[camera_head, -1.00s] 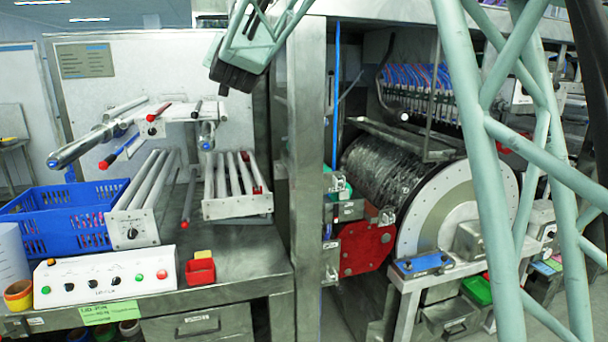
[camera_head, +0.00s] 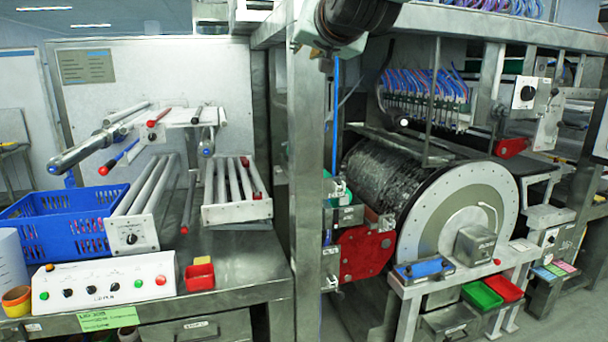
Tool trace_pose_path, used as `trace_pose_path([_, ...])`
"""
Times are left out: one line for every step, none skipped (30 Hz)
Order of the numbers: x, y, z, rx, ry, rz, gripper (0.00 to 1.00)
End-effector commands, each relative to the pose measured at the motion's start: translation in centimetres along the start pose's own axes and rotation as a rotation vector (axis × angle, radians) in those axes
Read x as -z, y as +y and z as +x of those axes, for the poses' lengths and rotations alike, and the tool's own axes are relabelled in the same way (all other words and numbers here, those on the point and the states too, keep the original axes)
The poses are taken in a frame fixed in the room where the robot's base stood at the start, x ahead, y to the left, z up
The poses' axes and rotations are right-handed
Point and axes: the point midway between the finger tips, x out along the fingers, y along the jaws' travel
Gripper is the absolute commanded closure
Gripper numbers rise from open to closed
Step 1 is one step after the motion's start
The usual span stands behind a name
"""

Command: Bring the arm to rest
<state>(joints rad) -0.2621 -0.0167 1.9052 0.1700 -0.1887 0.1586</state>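Only a small part of my arm (camera_head: 345,22) shows, at the top edge of the head view, a little right of the middle. It is a dark round piece with a pale grey-green piece under it. It overlaps the top of the steel post and the edge of the drum machine's frame in the picture. No gripper fingers can be made out, and the rest of the arm is outside the picture. Nothing held can be seen.
The large drum (camera_head: 400,190) stands at right, under blue tubes (camera_head: 425,88). A steel post (camera_head: 306,150) parts it from the bench (camera_head: 230,260) with a blue crate (camera_head: 60,215), roller racks and a control box (camera_head: 105,282). Green (camera_head: 482,295) and red (camera_head: 503,288) trays sit low right.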

Motion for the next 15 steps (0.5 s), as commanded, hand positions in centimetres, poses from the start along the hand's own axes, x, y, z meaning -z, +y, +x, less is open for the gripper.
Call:
trace_pose_path([-1.0, 0.9, -1.2, -0.011, -0.025, -0.008, 0.8])
trace_pose_path([-1.7, 1.4, -1.9, -0.018, -0.043, -0.013, 0.8])
trace_pose_path([-2.6, 2.1, -2.8, -0.027, -0.065, -0.02, 0.8])
trace_pose_path([-3.2, 2.6, -3.5, -0.034, -0.083, -0.025, 0.8])
trace_pose_path([-4.0, 3.1, -4.2, -0.041, -0.101, -0.029, 0.8])
trace_pose_path([-4.9, 3.7, -5.1, -0.049, -0.124, -0.035, 0.8])
trace_pose_path([-5.6, 4.2, -5.8, -0.056, -0.142, -0.039, 0.8])
trace_pose_path([-6.3, 4.7, -6.6, -0.063, -0.16, -0.043, 0.8])
trace_pose_path([-7.2, 5.4, -7.6, -0.072, -0.183, -0.048, 0.8])
trace_pose_path([-7.9, 5.9, -8.3, -0.079, -0.201, -0.052, 0.8])
trace_pose_path([-8.7, 6.3, -9.1, -0.085, -0.219, -0.057, 0.8])
trace_pose_path([-9.6, 7.0, -10.2, -0.094, -0.242, -0.063, 0.8])
trace_pose_path([-10.4, 7.4, -11.0, -0.1, -0.26, -0.067, 0.8])
trace_pose_path([-11.2, 7.9, -11.8, -0.107, -0.278, -0.071, 0.8])
trace_pose_path([-12.1, 8.6, -12.9, -0.116, -0.301, -0.076, 0.8])
